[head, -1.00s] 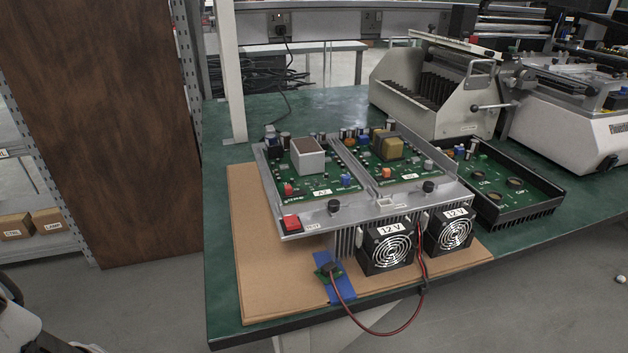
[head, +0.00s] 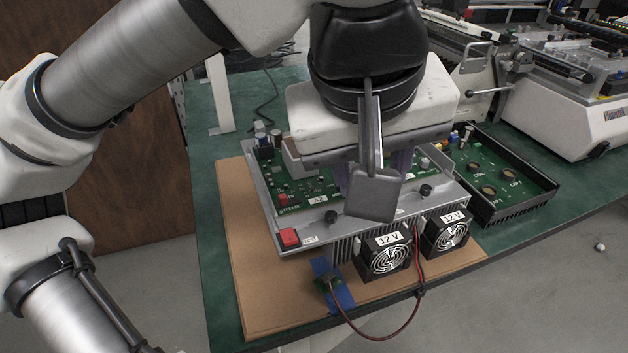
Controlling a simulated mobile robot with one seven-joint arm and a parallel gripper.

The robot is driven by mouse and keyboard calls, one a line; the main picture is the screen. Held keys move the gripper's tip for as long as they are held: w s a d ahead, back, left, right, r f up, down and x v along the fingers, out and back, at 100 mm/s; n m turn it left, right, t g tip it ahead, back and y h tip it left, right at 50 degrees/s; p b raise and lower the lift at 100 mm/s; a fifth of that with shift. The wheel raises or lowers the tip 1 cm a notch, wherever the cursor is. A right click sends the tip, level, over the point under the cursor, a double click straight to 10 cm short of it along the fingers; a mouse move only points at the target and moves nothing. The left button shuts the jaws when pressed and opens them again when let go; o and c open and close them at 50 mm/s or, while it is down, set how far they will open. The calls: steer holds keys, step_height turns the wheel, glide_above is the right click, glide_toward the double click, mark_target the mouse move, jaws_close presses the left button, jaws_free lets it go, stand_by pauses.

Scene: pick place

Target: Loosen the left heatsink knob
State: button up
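The left heatsink knob (head: 331,217) is a small black knob on the front metal rail of the open amplifier chassis (head: 300,239), right of the red switch. A similar right knob (head: 426,190) sits farther along the rail. My gripper (head: 372,182) hangs over the middle of the chassis, above and a little right of the left knob as seen here. Its two fingers show apart on either side of a grey bracket, with nothing seen between them. The bracket hides part of the fingers and the boards behind. I cannot tell the gripper's height above the rail.
Two 12 V fans (head: 386,254) stand at the front of the heatsink, with red and black wires (head: 417,262) looping below. The red switch (head: 289,238) is at the chassis's left corner. A black-framed circuit board (head: 500,185) lies to the right. Cardboard (head: 240,260) at left is bare.

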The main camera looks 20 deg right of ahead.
steer(key=w+a+t+y, duration=0.1)
steer(key=w+y, duration=0.1)
steer(key=w, duration=0.1)
steer(key=b, duration=0.2)
glide_toward(331, 215)
steer(key=x, duration=0.7)
steer(key=shift+w+d+f, duration=0.1)
steer(key=shift+f, duration=0.25)
